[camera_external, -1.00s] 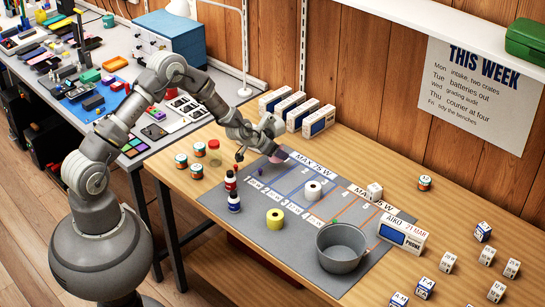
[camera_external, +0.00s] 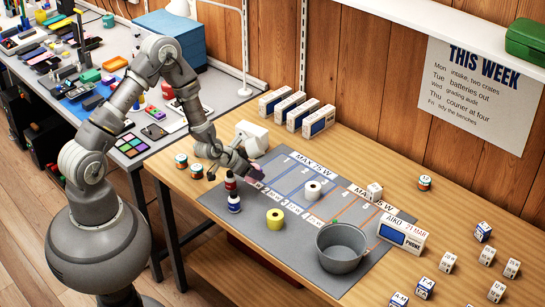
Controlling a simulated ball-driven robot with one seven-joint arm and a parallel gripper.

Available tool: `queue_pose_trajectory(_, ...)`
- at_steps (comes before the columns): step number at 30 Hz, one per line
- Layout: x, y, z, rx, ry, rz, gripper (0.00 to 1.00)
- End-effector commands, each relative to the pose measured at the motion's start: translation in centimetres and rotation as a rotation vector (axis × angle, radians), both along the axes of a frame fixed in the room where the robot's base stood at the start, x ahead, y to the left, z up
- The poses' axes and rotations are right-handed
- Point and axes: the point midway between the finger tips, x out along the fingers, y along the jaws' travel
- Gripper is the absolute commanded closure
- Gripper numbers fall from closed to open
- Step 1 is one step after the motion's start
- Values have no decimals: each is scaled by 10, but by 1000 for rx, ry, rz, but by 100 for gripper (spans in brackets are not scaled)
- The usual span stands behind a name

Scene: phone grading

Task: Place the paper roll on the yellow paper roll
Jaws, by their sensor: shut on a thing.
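A white paper roll (camera_external: 313,189) stands on the grey mat, inside the blue-lined area. The yellow paper roll (camera_external: 275,218) stands on the mat in front of it and to its left, with nothing on top. The two rolls are apart. My gripper (camera_external: 243,168) is tilted low over the mat's left end, by the red-and-black bottle (camera_external: 231,182) and left of both rolls. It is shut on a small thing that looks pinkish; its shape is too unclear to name. Neither roll is in it.
A blue-capped bottle (camera_external: 234,203) stands below the red one. A grey bucket (camera_external: 341,247) stands at the mat's right, near a phone box (camera_external: 401,233). Small jars (camera_external: 196,171) stand left of the mat. White boxes (camera_external: 319,120) line the back.

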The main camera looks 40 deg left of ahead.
Motion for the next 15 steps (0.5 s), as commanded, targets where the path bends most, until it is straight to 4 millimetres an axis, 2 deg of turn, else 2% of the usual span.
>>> queue_pose_trajectory(1,-17,-17,4,0,7,-37,73)
queue_pose_trajectory(6,-83,-75,9,0,6,-178,73)
queue_pose_trajectory(9,-118,-99,15,0,5,-240,73)
queue_pose_trajectory(12,-148,-114,21,0,4,-286,73)
queue_pose_trajectory(15,-174,-118,28,1,5,-310,74)
